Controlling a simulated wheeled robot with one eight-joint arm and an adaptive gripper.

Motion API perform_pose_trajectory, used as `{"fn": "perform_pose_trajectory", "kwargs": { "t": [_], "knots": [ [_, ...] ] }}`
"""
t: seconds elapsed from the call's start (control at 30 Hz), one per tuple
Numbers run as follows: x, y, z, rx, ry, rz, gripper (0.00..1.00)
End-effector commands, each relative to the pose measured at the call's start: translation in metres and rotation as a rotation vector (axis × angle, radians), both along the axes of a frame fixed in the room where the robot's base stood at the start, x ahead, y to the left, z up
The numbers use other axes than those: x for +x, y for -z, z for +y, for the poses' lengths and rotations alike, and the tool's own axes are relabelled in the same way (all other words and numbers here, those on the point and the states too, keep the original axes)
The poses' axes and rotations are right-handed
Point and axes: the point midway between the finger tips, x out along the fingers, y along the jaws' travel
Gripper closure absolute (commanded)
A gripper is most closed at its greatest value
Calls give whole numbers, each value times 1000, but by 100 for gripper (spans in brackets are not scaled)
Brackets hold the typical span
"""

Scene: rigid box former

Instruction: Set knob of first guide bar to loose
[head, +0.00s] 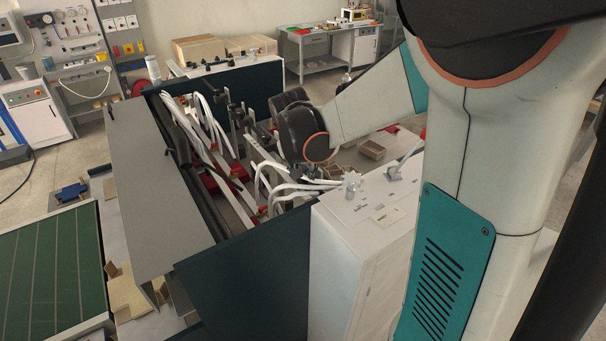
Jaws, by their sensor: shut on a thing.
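The box former (255,262) is a long machine with dark side panels and an open top, in the middle of the head view. Inside it are pale bars, curved white hoses (290,187) and small red parts (208,184). I cannot tell which of these is the first guide bar or its knob, nor how the knob is set. My arm comes in from the right, and its black wrist end hangs over the machine's far right part. My gripper's fingers cannot be made out; the wrist and machine parts hide that spot.
A white cabinet (362,265) with fittings on top stands against the machine's near right side. A sloping grey panel (150,185) runs along its left. Dark upright posts (236,118) rise inside near my wrist. A green board (50,275) lies at the lower left.

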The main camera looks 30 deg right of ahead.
Motion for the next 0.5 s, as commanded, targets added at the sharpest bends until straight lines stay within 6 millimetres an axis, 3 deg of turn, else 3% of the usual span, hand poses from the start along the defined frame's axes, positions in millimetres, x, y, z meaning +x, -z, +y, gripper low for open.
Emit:
{"fn": "perform_pose_trajectory", "kwargs": {
  "t": [0.5],
  "knots": [
    [-3,1,-6,0,-487,-2,99]
  ]
}}
